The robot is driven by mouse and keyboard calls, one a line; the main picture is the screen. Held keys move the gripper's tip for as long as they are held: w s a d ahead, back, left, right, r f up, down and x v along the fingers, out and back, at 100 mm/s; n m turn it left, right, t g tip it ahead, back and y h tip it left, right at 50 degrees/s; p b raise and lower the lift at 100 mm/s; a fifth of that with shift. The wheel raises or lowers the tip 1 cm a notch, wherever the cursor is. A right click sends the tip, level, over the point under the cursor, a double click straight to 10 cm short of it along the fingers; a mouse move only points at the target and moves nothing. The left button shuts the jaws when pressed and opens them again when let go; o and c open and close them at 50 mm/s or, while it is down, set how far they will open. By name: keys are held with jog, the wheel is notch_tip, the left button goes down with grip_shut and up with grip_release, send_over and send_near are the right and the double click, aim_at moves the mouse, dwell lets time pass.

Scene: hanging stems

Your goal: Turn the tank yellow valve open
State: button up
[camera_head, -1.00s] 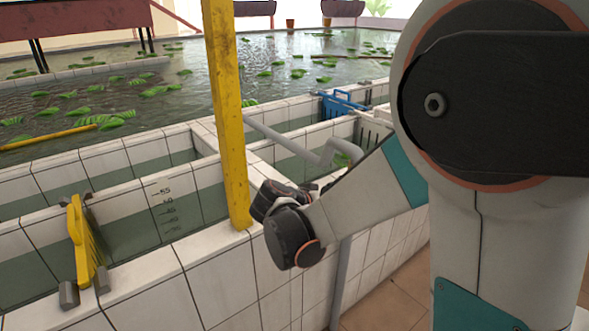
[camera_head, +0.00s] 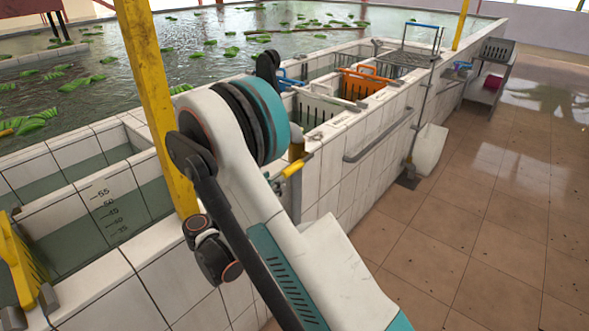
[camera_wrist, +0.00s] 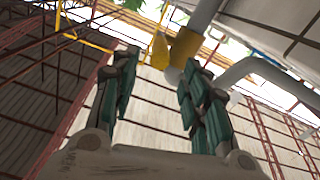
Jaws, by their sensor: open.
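The yellow valve (camera_head: 298,165) is on the outer side of the tiled tank in the head view, right of my arm. Its lever slants, and a yellow-brown fitting stands just above it. In the wrist view the yellow lever (camera_wrist: 160,50) and its fitting (camera_wrist: 185,46) on a grey pipe lie beyond my fingertips, near the top middle. My gripper (camera_wrist: 160,68) is open, with its green-padded fingers apart. The lever shows in the gap between the fingertips, with nothing held. I cannot tell the exact distance. In the head view I cannot make out the fingers.
The tiled tank wall (camera_head: 180,285) runs along my left. A yellow post (camera_head: 150,90) rises close to my arm. An orange crate (camera_head: 365,84) sits in the tank. A grey rail (camera_head: 380,138) juts from its outer wall. The tiled floor (camera_head: 490,220) at right is mostly clear.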

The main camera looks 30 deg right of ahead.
jog(key=b+x, duration=0.2)
jog(key=x, duration=0.9)
jog(key=shift+d, duration=0.1)
grip_shut()
